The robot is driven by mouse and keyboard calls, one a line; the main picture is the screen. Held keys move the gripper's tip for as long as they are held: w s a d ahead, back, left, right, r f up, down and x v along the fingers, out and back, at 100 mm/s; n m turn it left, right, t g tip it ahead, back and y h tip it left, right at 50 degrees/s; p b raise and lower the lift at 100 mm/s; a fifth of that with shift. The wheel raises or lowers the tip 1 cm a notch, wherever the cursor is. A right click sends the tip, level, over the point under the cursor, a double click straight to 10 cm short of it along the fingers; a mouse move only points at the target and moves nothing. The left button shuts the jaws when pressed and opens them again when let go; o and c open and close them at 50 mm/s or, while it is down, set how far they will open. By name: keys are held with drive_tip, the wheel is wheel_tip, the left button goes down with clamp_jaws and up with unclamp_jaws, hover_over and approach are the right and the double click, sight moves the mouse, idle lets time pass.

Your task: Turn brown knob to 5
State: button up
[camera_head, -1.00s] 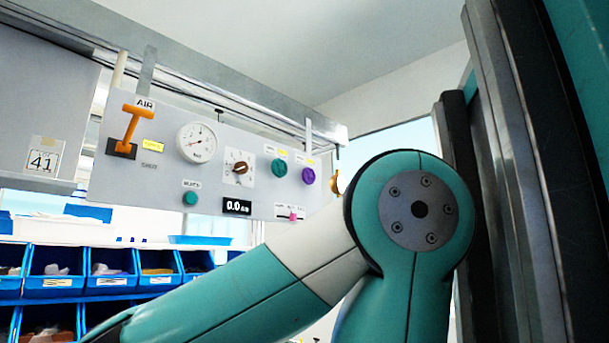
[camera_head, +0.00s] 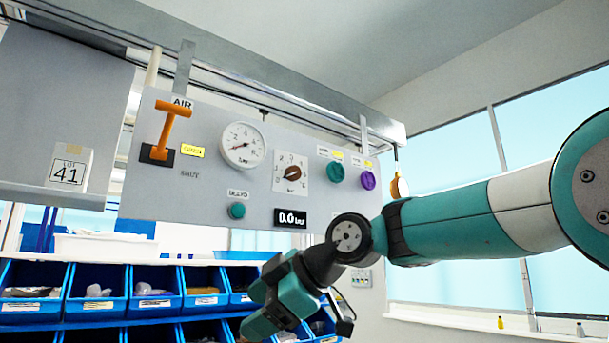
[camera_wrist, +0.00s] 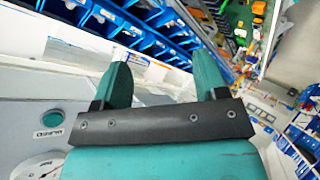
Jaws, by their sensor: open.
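The brown knob (camera_head: 293,173) sits on a white square dial plate (camera_head: 283,184) with printed numbers, on the grey panel (camera_head: 215,195). I cannot read which number its pointer faces. My gripper (camera_head: 256,306) hangs below the panel, in front of the blue bins, apart from the knob. In the wrist view my gripper (camera_wrist: 160,80) shows two teal fingers spread apart with nothing between them. The knob is not in the wrist view.
The panel also carries an orange AIR lever (camera_head: 166,128), a round gauge (camera_head: 242,145), a display reading 0.0 (camera_head: 291,218), and green (camera_head: 336,172) and purple (camera_head: 368,180) knobs. Blue bins (camera_head: 95,290) stand below. A hoist-like orange piece (camera_head: 398,186) hangs at right.

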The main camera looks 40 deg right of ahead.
drive_tip(key=w+d+r+n+t+h+p, duration=0.1)
drive_tip(key=d+r+n+t, duration=0.2)
drive_tip(key=d+r, duration=0.4)
drive_tip(key=w+d+r+n+t+h, duration=0.1)
drive_tip(key=d+r+n+t, duration=0.15)
drive_tip(key=d+r, duration=0.45)
drive_tip(key=n+t+h+p, duration=0.1)
drive_tip(key=n+t+h, duration=0.15)
drive_tip(key=n, duration=0.55)
approach(295, 173)
drive_tip(key=shift+y, duration=0.45)
drive_tip(key=w+p, duration=0.3)
drive_tip(key=w, duration=0.1)
drive_tip(key=w+p, duration=0.4)
drive_tip(key=shift+a+r, duration=0.15)
drive_tip(key=shift+a, duration=0.05)
drive_tip(key=shift+w+p, duration=0.3)
drive_tip(key=shift+w, duration=0.2)
drive_tip(key=shift+f, duration=0.2)
drive_tip(key=shift+m, duration=0.25)
drive_tip(key=c, duration=0.9)
